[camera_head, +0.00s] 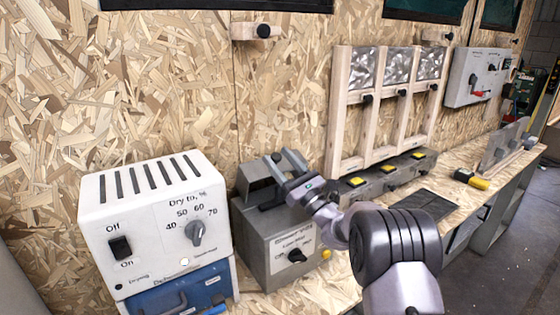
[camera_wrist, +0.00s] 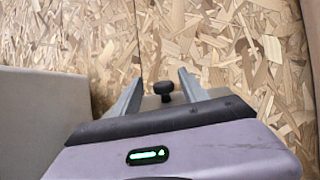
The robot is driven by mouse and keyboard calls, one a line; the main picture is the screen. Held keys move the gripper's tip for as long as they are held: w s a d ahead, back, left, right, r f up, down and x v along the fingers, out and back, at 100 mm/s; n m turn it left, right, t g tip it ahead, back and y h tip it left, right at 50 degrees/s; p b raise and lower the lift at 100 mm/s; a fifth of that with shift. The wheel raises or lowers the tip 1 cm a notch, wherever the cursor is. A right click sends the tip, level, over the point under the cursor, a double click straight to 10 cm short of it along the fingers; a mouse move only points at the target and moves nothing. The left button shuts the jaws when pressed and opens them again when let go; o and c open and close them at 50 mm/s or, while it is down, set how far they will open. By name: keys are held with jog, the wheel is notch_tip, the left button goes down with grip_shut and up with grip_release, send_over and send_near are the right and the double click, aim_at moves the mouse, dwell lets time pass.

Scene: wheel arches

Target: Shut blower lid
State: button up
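The grey blower box (camera_head: 282,243) stands on the bench near the middle of the head view, with a label and a dark dial on its front. A raised grey part that looks like its lid (camera_head: 256,172) stands up at the top, partly hidden by my arm. My gripper (camera_head: 280,160) is over the top of the box. In the wrist view its two fingers (camera_wrist: 161,86) are spread apart. A black knob (camera_wrist: 164,88) shows between them, with gaps on both sides. I cannot tell whether the knob is between the fingertips or just beyond them.
A white dehumidifier (camera_head: 152,215) on a blue case (camera_head: 180,290) stands close at the left. A wooden rack with silvery panels (camera_head: 362,70) and a grey unit with yellow buttons (camera_head: 385,178) are at the right. The chipboard wall (camera_head: 150,80) is close behind.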

jog(key=shift+f, duration=0.1)
jog(key=p+v, duration=0.1)
jog(key=v, duration=1.6)
jog(key=shift+d, duration=0.2)
jog(key=shift+s, duration=0.15)
